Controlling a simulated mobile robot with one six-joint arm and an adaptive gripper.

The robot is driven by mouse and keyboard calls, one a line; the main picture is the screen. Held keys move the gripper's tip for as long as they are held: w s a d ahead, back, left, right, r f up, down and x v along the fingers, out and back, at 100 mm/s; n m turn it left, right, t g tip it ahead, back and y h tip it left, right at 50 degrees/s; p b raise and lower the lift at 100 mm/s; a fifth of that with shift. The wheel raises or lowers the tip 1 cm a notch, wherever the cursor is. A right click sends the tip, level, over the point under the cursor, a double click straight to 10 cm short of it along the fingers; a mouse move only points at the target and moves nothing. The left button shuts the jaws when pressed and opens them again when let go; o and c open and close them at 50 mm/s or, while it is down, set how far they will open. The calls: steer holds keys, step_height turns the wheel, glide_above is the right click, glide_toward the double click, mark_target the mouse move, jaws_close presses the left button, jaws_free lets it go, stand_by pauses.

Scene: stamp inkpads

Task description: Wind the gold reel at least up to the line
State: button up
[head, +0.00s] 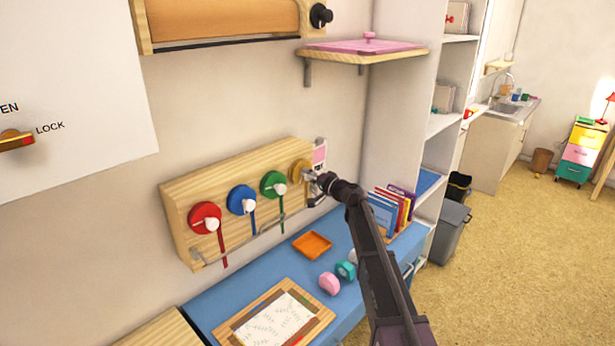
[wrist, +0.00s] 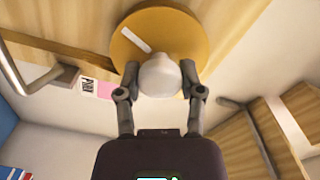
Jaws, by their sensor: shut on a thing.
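The gold reel (head: 299,170) is the rightmost of the reels on a wooden wall board (head: 178,208). In the wrist view the gold reel (wrist: 190,30) shows as a flat disc with a short white bar on its face and a white knob (wrist: 160,76). My gripper (head: 316,178) is at this reel, and in the wrist view its two fingers (wrist: 158,78) are shut on the white knob from both sides. My gripper hides part of the gold reel in the head view. I cannot make out the line or how much gold ribbon hangs.
Below, the blue worktop (head: 205,306) holds an orange tray (head: 312,244), pink and teal items, a framed sheet and upright books.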

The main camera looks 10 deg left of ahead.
steer(key=shift+d+n, duration=0.1)
steer(key=shift+n, duration=2.1)
steer(key=o, duration=1.2)
steer(key=shift+v, duration=6)
steer(key=shift+s, duration=0.1)
